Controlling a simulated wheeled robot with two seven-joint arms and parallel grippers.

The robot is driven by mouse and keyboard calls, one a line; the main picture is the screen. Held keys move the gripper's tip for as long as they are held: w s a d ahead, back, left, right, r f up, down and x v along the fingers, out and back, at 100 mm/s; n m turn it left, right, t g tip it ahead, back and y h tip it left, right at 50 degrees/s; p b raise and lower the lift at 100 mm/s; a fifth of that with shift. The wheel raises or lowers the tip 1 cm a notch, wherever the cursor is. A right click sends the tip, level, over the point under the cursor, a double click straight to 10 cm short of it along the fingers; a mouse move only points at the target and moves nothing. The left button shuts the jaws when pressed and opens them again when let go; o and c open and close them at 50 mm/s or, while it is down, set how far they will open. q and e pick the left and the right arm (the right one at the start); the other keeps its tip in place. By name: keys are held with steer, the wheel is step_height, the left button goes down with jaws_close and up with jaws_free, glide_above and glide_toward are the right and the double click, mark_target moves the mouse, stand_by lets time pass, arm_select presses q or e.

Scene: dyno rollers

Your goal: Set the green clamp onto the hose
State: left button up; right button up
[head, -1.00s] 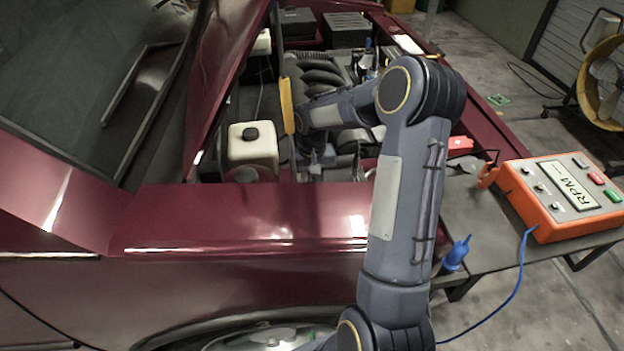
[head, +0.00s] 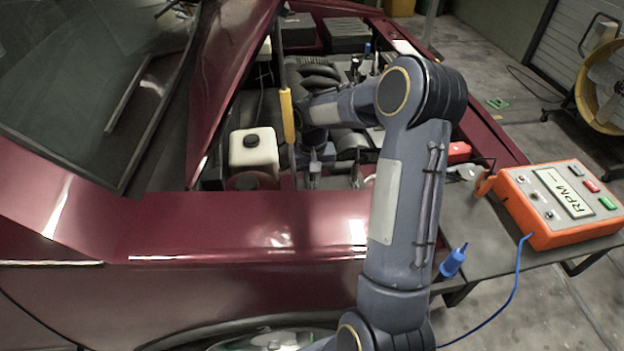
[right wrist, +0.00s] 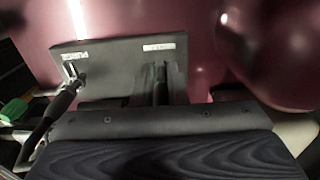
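My right arm reaches over the fender into the open engine bay. My right gripper (head: 330,172) hangs low there, right of the white tank; its fingertips are partly hidden, and I cannot tell if it is open or what it holds. I cannot make out the green clamp for sure in the head view. A small blurred green piece (right wrist: 14,110) shows at the left edge of the right wrist view; I cannot tell if it is the clamp. Dark ribbed hoses (head: 312,78) lie behind my forearm; I cannot tell which hose is meant. My left gripper is out of view.
The white tank (head: 254,151) and a yellow-gripped rod (head: 287,115) stand close left of my gripper. The dark red fender (head: 240,222) is in front. An orange RPM box (head: 560,205) and a blue cone-shaped item (head: 454,262) are on the right-hand table.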

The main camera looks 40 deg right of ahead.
mark_target(312, 185)
steer(key=o, duration=0.4)
steer(key=shift+o, duration=0.2)
step_height(312, 185, up, 8)
stand_by(0.6)
